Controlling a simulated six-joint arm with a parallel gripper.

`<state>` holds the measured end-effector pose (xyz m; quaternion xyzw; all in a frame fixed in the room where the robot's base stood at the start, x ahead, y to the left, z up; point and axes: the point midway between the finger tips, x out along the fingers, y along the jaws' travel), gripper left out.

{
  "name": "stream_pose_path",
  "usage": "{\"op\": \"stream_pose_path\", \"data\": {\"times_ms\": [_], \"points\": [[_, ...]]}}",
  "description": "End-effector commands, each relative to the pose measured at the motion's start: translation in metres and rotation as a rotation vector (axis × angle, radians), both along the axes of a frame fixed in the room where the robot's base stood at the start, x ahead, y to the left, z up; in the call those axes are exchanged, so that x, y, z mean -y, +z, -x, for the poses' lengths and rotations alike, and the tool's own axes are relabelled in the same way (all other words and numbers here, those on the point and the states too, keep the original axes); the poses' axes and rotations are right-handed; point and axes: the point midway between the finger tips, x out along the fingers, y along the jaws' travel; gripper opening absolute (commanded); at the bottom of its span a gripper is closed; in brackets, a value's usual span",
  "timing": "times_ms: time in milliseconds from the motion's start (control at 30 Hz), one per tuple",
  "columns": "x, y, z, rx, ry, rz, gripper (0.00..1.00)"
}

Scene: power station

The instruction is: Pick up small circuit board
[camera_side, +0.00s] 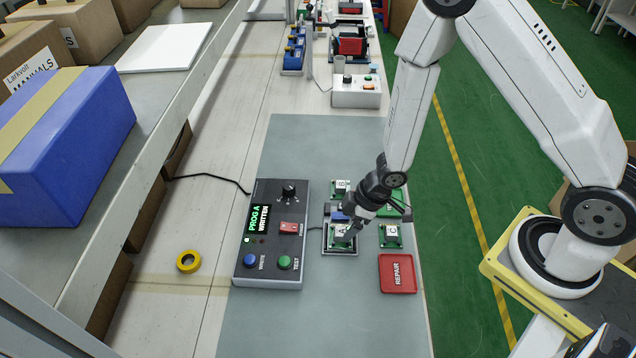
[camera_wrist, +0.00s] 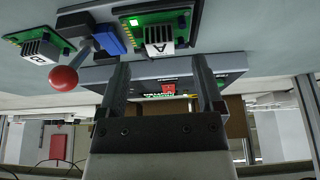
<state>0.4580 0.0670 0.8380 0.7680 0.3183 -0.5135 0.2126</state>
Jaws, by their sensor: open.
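Several small green circuit boards with lettered blocks are in view. Board A (camera_wrist: 158,36) sits in a dark fixture, which also shows in the side view (camera_side: 326,250). Board B (camera_side: 340,185) lies behind the fixture, and board C (camera_side: 391,241) lies to its right. Another board (camera_wrist: 40,45) is at the left of the wrist view. My gripper (camera_side: 349,234) is low over the fixture, partly hiding the board there. In the wrist view its two fingers (camera_wrist: 160,82) stand apart with nothing between them, and board A appears beyond the tips. Contact cannot be told.
The fixture has a blue block (camera_wrist: 110,39) and a red-knobbed lever (camera_wrist: 63,78). A control box (camera_side: 271,235) reading "PROG A WRITTEN" stands left. A red REPAIR tray (camera_side: 397,273) and a green tray (camera_side: 389,207) lie right. Yellow tape (camera_side: 188,262) lies left; the front mat is clear.

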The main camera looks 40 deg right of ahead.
Motion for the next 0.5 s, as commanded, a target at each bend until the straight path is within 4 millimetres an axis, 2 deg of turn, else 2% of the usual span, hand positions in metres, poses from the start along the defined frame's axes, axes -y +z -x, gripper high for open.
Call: {"op": "stream_pose_path", "data": {"times_ms": [300,500], "points": [[-0.009,-0.027,-0.008,0.001,0.002,0.001,0.85],[-0.011,-0.035,-0.010,0.001,0.001,0.001,0.85]]}}
